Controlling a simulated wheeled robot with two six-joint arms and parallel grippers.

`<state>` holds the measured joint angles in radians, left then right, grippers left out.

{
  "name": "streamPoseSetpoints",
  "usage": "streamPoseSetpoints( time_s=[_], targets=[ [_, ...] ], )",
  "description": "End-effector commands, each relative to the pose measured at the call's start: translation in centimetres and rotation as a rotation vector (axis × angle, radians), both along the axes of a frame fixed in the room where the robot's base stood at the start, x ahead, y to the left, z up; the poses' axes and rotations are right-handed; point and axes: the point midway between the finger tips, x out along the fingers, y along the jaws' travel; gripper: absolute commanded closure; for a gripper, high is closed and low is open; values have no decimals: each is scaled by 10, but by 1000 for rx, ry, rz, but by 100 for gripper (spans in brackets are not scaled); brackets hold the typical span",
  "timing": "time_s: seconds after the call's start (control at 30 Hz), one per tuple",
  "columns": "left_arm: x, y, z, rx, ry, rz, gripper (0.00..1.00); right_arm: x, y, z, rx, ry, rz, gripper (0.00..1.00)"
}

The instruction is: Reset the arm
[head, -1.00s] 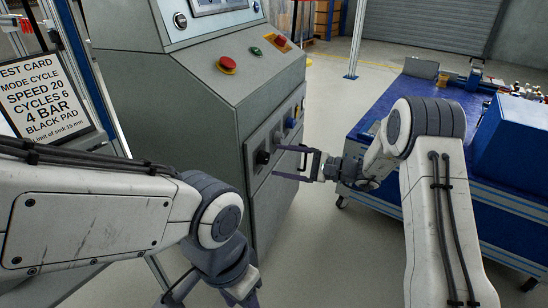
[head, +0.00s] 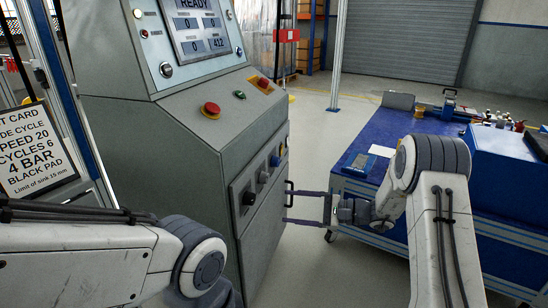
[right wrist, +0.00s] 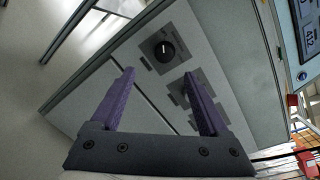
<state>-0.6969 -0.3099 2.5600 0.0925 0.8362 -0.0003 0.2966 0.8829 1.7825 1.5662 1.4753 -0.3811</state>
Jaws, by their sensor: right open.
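A grey control cabinet (head: 170,160) carries a screen (head: 196,26) showing READY. On its sloped top are a red mushroom button (head: 211,110), a green button (head: 239,95) and a red button on yellow (head: 262,84). Its side panel has a black knob (head: 249,198), with more controls beyond it. My right gripper (head: 290,203) is open and empty, to the right of the panel and apart from the knob. In the right wrist view the black knob (right wrist: 165,50), with a white mark, shows beyond and between the open fingers (right wrist: 160,80). My left gripper is out of view.
A test card (head: 33,150) stands at the left. A blue workbench (head: 385,150) with a tablet (head: 359,164) and a blue box (head: 508,150) is at the right. Open floor lies between cabinet and bench, with a shutter door (head: 405,40) behind.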

Motion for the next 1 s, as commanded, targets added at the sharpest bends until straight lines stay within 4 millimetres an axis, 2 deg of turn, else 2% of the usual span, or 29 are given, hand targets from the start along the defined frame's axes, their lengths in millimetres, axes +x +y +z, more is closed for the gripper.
streamPoseSetpoints(
  time_s=[0.07, 0.13, 0.23, 0.3, 0.4, 0.43, 0.5, 0.6, 0.7, 0.83, 1.0],
  targets=[
    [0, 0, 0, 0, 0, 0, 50, -17, 11, -3, -76, 30, 56, 21],
    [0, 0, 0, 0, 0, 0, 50, -46, 22, -11, -200, 69, 138, 21],
    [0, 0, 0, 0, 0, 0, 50, -102, 26, -28, -458, 114, 281, 21],
    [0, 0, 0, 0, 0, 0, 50, -142, 15, -41, -665, 115, 377, 21],
    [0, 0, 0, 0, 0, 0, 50, -184, -11, -51, -944, 60, 485, 21],
    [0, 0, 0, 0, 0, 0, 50, -192, -20, -53, -1018, 34, 509, 21],
    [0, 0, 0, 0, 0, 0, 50, -206, -38, -53, -1169, -36, 556, 21],
    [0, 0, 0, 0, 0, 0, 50, -216, -59, -50, -1341, -150, 603, 21],
    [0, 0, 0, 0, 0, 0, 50, -220, -73, -43, -1479, -280, 635, 21],
    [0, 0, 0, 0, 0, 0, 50, -221, -83, -32, -1620, -468, 665, 21],
    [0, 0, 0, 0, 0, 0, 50, -242, -35, -17, -1563, -572, 817, 21]
  ],
)
